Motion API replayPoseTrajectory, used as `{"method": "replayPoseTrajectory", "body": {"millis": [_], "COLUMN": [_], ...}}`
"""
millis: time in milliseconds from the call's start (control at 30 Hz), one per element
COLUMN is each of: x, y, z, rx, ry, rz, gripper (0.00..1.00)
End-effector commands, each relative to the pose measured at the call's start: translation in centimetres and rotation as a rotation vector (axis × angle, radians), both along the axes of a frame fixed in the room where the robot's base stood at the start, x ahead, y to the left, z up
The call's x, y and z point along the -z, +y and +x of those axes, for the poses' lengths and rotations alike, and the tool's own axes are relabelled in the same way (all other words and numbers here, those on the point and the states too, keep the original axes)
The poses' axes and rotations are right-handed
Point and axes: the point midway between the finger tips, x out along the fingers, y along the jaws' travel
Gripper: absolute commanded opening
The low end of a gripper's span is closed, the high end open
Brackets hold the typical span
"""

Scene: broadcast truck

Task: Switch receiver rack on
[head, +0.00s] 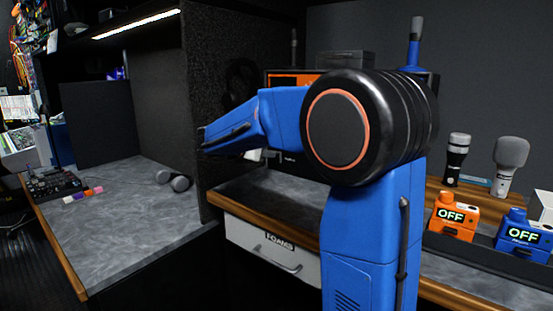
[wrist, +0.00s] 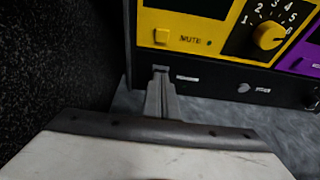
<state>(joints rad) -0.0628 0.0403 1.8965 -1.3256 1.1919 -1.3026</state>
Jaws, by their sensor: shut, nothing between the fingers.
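The receiver rack (wrist: 222,90) fills the top of the wrist view. Its black lower panel has small white labels, too blurred to read surely, and a round dark knob at right. Above sit a yellow module (wrist: 195,42) with a MUTE button and numbered knob, and a purple module (wrist: 305,58). My gripper (wrist: 161,72) is shut and empty, its tips at the left part of the black panel. The tips cover the spot there, and I cannot tell whether they touch. In the head view, my blue arm largely hides the rack, whose orange module (head: 290,78) shows behind it.
A dark textured partition (head: 212,60) stands close left of the rack. The grey counter (head: 470,285) holds an orange pack (head: 452,218) and a blue pack (head: 523,236), both reading OFF, and microphones (head: 510,160). A FOAMS drawer (head: 268,248) is below.

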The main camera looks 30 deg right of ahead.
Motion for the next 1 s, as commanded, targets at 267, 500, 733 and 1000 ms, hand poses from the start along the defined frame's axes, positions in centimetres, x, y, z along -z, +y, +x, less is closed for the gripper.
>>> {"method": "replayPoseTrajectory", "body": {"millis": [267, 500, 733, 1000], "x": [0.1, 0.2, 0.3, 0.4], "y": [-0.3, -0.6, -0.8, -1.1], "z": [0.1, 0.2, 0.3, 0.4], "rx": [0.0, 0.001, 0.001, 0.0], "ry": [0.0, 0.0, 0.0, 0.0], "rz": [0.0, 0.0, 0.0, 0.0], "gripper": [0.0, 0.0, 0.0, 0.0]}}
